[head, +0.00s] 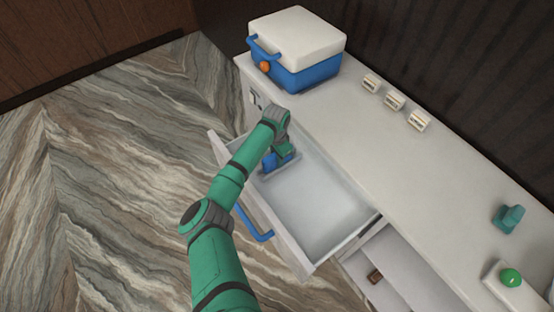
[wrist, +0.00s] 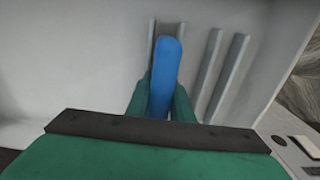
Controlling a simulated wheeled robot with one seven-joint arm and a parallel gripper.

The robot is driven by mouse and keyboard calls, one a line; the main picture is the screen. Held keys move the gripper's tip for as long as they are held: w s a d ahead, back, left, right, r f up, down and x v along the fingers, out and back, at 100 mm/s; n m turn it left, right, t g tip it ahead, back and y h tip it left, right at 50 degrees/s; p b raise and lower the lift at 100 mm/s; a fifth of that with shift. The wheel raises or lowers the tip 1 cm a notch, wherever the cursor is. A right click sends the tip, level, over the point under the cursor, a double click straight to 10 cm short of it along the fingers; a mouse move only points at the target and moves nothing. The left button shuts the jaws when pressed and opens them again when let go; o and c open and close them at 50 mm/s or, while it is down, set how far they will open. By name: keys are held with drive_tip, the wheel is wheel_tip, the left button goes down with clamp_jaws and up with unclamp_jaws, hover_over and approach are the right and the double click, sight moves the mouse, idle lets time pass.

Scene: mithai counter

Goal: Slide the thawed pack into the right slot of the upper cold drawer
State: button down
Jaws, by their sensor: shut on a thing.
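The blue pack (wrist: 164,75) stands on edge between the two green fingers of my gripper (wrist: 160,103), which is shut on it. The upper cold drawer (head: 325,215) is pulled open, with a blue handle (head: 252,222) on its front. In the head view my gripper (head: 283,155) is down inside the drawer's far end, with some of the blue pack (head: 270,162) showing beside it. In the wrist view the pack lines up with the left grey slot (wrist: 160,27). Two grey ridges (wrist: 208,72) to its right have an empty gap between them. The pack's lower end is hidden.
A blue cooler box with a white lid (head: 297,38) stands at the counter's far end. Several small cream blocks (head: 394,101), a teal object (head: 508,217) and a green button (head: 511,277) are on the counter. An open compartment (head: 405,275) holds a small brown item (head: 375,276).

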drive_tip(key=shift+s+a+f, duration=0.25)
drive_tip(key=shift+f, duration=0.25)
drive_tip(key=shift+s+a+f, duration=0.2)
drive_tip(key=shift+f, duration=0.3)
drive_tip(key=c, duration=1.6)
unclamp_jaws()
drive_tip(key=shift+o, duration=0.6)
drive_tip(key=r, duration=1.2)
drive_tip(key=shift+w+d+r, duration=0.3)
drive_tip(key=shift+w+r, duration=0.05)
drive_tip(key=shift+r, duration=0.05)
